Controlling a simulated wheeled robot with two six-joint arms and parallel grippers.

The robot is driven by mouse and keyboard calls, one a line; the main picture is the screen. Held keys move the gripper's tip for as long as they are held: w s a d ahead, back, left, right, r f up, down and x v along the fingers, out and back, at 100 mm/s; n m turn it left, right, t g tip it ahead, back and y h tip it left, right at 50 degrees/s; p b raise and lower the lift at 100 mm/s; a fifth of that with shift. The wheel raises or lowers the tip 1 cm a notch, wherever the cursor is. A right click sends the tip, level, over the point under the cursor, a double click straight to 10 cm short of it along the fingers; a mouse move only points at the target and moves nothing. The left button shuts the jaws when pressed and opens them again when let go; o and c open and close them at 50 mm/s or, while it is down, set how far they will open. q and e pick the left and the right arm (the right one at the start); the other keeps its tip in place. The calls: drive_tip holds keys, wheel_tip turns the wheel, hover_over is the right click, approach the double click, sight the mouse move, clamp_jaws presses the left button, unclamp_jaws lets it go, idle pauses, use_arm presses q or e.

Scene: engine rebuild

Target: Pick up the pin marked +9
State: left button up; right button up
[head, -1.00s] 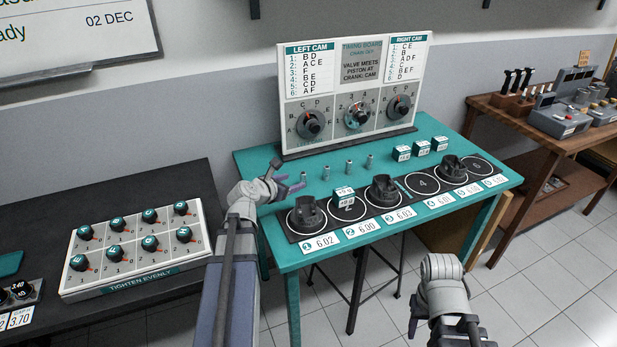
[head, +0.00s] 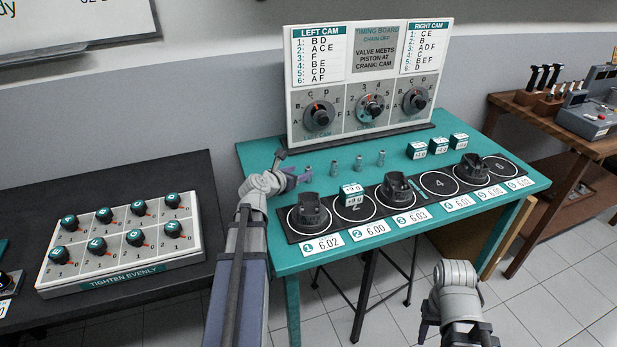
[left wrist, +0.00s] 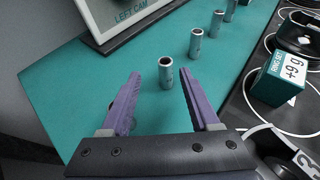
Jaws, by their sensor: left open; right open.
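My left gripper (head: 290,178) is open at the left end of this row. In the left wrist view its purple fingers (left wrist: 160,95) lie on either side of the nearest pin (left wrist: 166,74), apart from it. My right gripper (head: 430,325) is open, low in front of the table and far from the pins.
The timing board (head: 368,85) stands behind the pins. Dark pistons (head: 308,210) sit on some mat circles. Several small teal boxes (head: 438,147) stand at the back right. A knob panel (head: 150,262) lies on the black bench at left.

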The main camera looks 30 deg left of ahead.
sight(306, 171)
use_arm(q)
drive_tip(key=shift+d+b+x, duration=0.2)
drive_tip(key=shift+b+x, duration=0.3)
drive_tip(key=shift+x, duration=0.65)
drive_tip(key=shift+d+b+x, duration=0.2)
drive_tip(key=shift+b+x, duration=0.25)
drive_tip(key=shift+x, duration=0.7)
drive_tip(key=shift+w+f, duration=0.3)
drive_tip(key=shift+w, duration=0.1)
drive_tip(key=shift+s, duration=0.1)
drive_tip(key=shift+r, duration=0.1)
clamp_jaws()
